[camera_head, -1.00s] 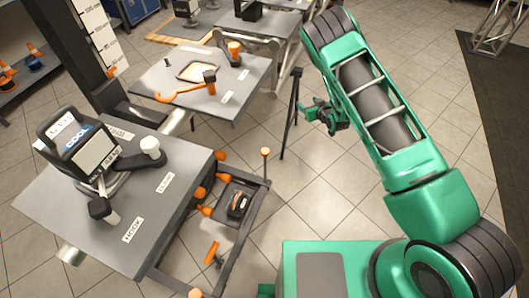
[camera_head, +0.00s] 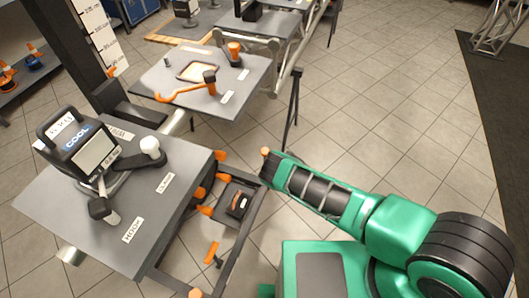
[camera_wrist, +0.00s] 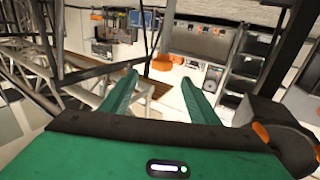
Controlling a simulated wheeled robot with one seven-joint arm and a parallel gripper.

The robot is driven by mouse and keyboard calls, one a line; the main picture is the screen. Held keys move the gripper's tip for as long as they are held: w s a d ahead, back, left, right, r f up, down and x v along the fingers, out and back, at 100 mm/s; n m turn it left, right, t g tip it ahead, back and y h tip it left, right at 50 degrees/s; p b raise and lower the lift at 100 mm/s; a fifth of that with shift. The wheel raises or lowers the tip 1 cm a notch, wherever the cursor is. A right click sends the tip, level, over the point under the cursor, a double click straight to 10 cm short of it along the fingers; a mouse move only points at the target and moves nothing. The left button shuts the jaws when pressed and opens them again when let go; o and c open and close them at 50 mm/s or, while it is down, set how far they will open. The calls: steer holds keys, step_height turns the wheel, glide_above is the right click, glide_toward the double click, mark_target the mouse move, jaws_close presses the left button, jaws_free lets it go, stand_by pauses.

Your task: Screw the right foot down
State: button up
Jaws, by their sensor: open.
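My gripper is open and empty in the wrist view (camera_wrist: 159,78), its two green fingers apart with only the room beyond between them. In the head view my arm reaches left, low, toward the stand of the near table, and my fingers are hidden there. An orange-topped upright (camera_head: 265,152) at the stand's right corner shows just beside the arm's end; I cannot tell whether they touch. Another orange top (camera_head: 195,293) shows at the stand's front corner. I cannot tell for sure which part is the right foot.
The near grey table (camera_head: 150,235) carries a black device (camera_head: 85,150) marked COOL. Orange handles (camera_head: 212,252) and a black box (camera_head: 238,203) sit in the stand's frame. A black tripod (camera_head: 292,110) stands behind.

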mark_target(265, 150)
steer(key=x, duration=1)
steer(key=shift+w+a+f, duration=0.1)
steer(key=shift+w+a, duration=0.05)
steer(key=shift+a, duration=0.1)
steer(key=c, duration=1.1)
